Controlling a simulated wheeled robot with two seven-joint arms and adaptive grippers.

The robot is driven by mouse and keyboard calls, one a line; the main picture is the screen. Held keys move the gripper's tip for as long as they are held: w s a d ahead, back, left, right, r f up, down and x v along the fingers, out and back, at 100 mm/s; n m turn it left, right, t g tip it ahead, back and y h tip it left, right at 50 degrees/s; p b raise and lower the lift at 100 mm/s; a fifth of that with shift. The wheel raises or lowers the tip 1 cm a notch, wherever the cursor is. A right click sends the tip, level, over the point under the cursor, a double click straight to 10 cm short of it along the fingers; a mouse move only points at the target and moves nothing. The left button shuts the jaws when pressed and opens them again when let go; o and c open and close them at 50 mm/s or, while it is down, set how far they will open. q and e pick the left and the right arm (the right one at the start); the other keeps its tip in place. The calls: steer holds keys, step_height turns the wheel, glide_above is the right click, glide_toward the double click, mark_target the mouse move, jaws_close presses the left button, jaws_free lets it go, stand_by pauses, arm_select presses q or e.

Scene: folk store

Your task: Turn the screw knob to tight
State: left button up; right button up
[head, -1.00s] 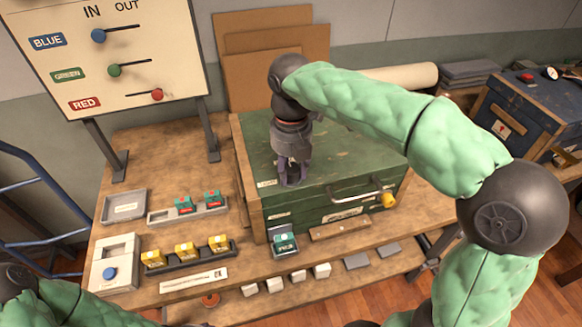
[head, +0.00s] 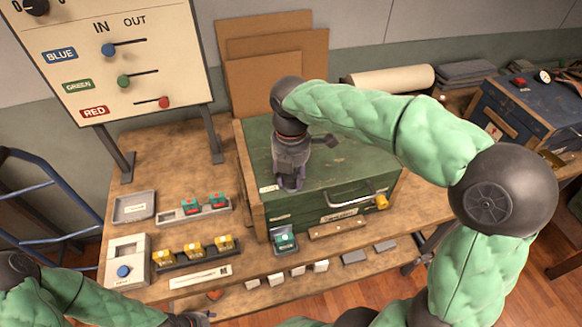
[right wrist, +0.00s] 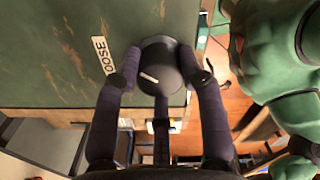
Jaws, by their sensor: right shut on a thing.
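The screw knob (right wrist: 160,62) is a round dark knob with a short white mark, on top of the green chest (head: 345,160). Its mark lies toward the left side of its face in the right wrist view. A white label reading LOOSE (right wrist: 103,62) is left of it; no tight label can be read. My right gripper (head: 289,184) points down at the chest's front left corner; its fingers, also in the right wrist view (right wrist: 158,75), are shut around the knob. My left gripper (head: 195,318) is partly visible at the bottom edge; its fingers are unclear.
The chest front has a metal handle (head: 350,200) and a yellow knob (head: 381,202). Left on the bench are a tray of yellow blocks (head: 165,262), a tray of red and teal blocks (head: 170,216) and a box with a blue button (head: 108,277). A sign board (head: 110,60) stands behind.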

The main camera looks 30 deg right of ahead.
steer(key=m+p, duration=0.3)
steer(key=m, duration=0.1)
steer(key=shift+r+m, duration=0.1)
steer(key=shift+m, duration=0.2)
steer(key=m+p, duration=0.3)
steer(key=m, duration=0.2)
steer(key=m+p, duration=0.2)
steer(key=m, duration=0.4)
steer(key=m+p, duration=0.1)
steer(key=m, duration=1)
steer(key=shift+m+p, duration=0.3)
steer(key=shift+m, duration=0.1)
steer(key=m, duration=0.6)
steer(key=shift+f, duration=0.2)
steer(key=m, duration=0.6)
steer(key=shift+m, duration=0.3)
steer(key=m+b, duration=0.1)
steer(key=m, duration=0.5)
steer(key=shift+m, duration=0.4)
